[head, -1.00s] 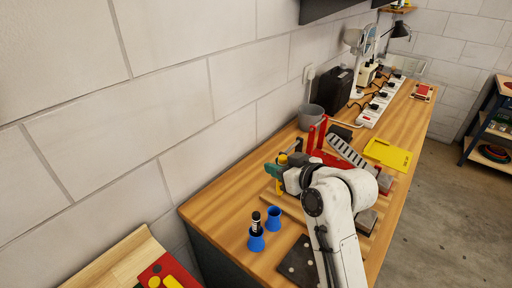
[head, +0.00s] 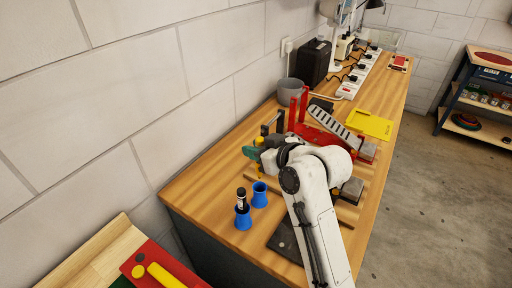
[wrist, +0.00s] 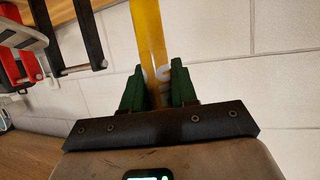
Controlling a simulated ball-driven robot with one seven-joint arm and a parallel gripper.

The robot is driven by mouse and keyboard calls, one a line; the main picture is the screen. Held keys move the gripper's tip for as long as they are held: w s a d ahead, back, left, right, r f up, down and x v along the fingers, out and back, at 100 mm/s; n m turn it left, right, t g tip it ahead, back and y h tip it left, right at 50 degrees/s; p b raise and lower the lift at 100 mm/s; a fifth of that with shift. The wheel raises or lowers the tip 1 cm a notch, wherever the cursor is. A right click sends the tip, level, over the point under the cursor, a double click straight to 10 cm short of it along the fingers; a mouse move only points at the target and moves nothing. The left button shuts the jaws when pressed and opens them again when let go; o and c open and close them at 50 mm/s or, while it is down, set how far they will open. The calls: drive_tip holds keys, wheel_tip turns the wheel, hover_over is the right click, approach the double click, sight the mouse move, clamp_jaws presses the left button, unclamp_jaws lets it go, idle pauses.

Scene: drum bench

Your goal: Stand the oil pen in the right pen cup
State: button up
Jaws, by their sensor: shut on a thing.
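My gripper (wrist: 159,88) has green fingers shut on a yellow, upright stick-like thing, which looks like the oil pen (wrist: 150,40). In the head view my gripper (head: 250,153) is over the bench behind the cups, and yellow bits of the oil pen (head: 259,142) show above and below the fingers. The right pen cup (head: 260,199) is blue, upright and looks empty. The left pen cup (head: 243,221) is blue and holds a dark pen with a white band (head: 241,199). The gripper is apart from both cups.
A red stand with a slotted grey strip (head: 333,125) is behind my arm. A grey pot (head: 290,91), a black case (head: 315,62) and a yellow sheet (head: 370,124) lie farther back. A dark plate (head: 286,240) is right of the cups.

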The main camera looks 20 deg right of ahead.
wheel_tip(320, 180, down, 7)
drive_tip(key=b, duration=0.4)
drive_tip(key=shift+f+b, duration=0.2)
drive_tip(key=shift+b, duration=0.1)
idle(0.3)
drive_tip(key=o, duration=0.8)
drive_tip(key=b+v, duration=0.1)
drive_tip(key=v, duration=1)
drive_tip(key=shift+w+r, duration=0.1)
idle(0.4)
